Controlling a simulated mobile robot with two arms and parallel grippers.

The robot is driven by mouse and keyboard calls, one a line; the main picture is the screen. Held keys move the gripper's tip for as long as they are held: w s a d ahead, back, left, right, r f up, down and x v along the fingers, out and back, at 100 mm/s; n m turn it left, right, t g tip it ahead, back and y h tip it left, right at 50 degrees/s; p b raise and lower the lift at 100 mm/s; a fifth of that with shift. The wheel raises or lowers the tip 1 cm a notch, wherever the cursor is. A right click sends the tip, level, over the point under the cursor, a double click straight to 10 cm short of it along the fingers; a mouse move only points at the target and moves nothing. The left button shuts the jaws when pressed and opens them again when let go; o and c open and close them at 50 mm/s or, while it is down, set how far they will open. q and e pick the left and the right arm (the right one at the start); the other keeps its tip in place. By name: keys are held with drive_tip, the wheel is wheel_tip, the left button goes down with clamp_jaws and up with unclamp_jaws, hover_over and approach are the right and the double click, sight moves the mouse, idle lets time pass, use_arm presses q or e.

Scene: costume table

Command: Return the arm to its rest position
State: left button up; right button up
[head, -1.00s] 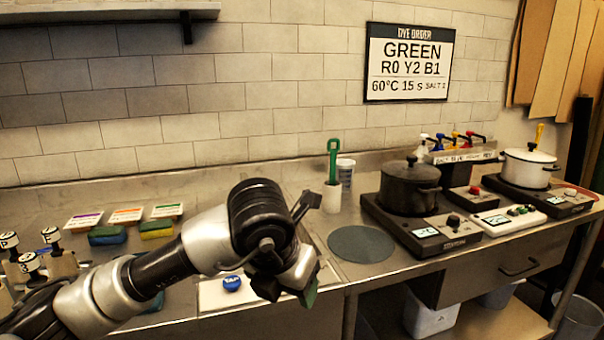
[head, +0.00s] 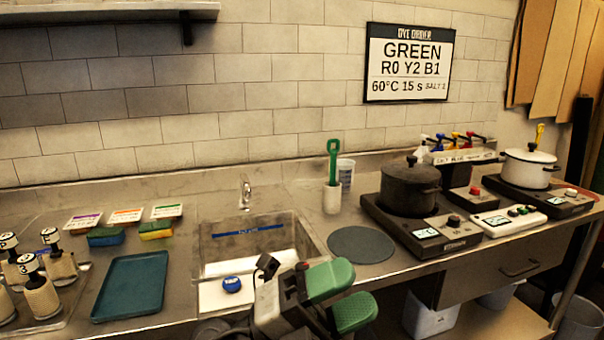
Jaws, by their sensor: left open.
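My left gripper (head: 343,297) is at the bottom middle of the head view, in front of the counter's front edge. Its two green-padded fingers are spread apart with nothing between them. The rest of my left arm is mostly below the picture, with only the wrist part showing. My right gripper is not in view.
A sink (head: 256,246) and a blue knob (head: 232,284) are just behind the gripper. A teal tray (head: 131,285) lies to the left. A dark pot (head: 409,187) and a white pot (head: 529,167) stand on hotplates at the right. A round grey mat (head: 361,244) lies bare.

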use_arm(q)
drive_tip(key=w+a+f+n+t+y, duration=0.35)
drive_tip(key=a+n+t+y, duration=0.3)
drive_tip(key=n+t, duration=0.55)
drive_tip(key=w+a+f+n+t+y, duration=0.35)
drive_tip(key=a+n+t+y, duration=0.4)
drive_tip(key=n, duration=0.55)
drive_tip(key=s+a+f+n+g+y, duration=0.1)
drive_tip(key=a+f+n+g+y, duration=0.3)
drive_tip(key=f, duration=0.4)
drive_tip(key=s+a+f+n+g+y, duration=0.1)
drive_tip(key=s+a+f+n+y, duration=0.1)
drive_tip(key=a+f+n+y, duration=0.45)
drive_tip(key=s+a+f+g, duration=0.1)
drive_tip(key=s+f+g, duration=1.1)
drive_tip(key=s+f, duration=0.55)
wheel_tip(320, 180, down, 20)
drive_tip(key=s+g+p, duration=0.2)
drive_tip(key=p, duration=0.2)
drive_tip(key=s+a+f+m+p, duration=0.1)
drive_tip(key=s+a+f+p, duration=0.2)
drive_tip(key=s+f, duration=1)
drive_tip(key=s, duration=0.3)
drive_tip(key=shift+s+g+p, duration=0.15)
drive_tip(key=shift+g+p, duration=0.2)
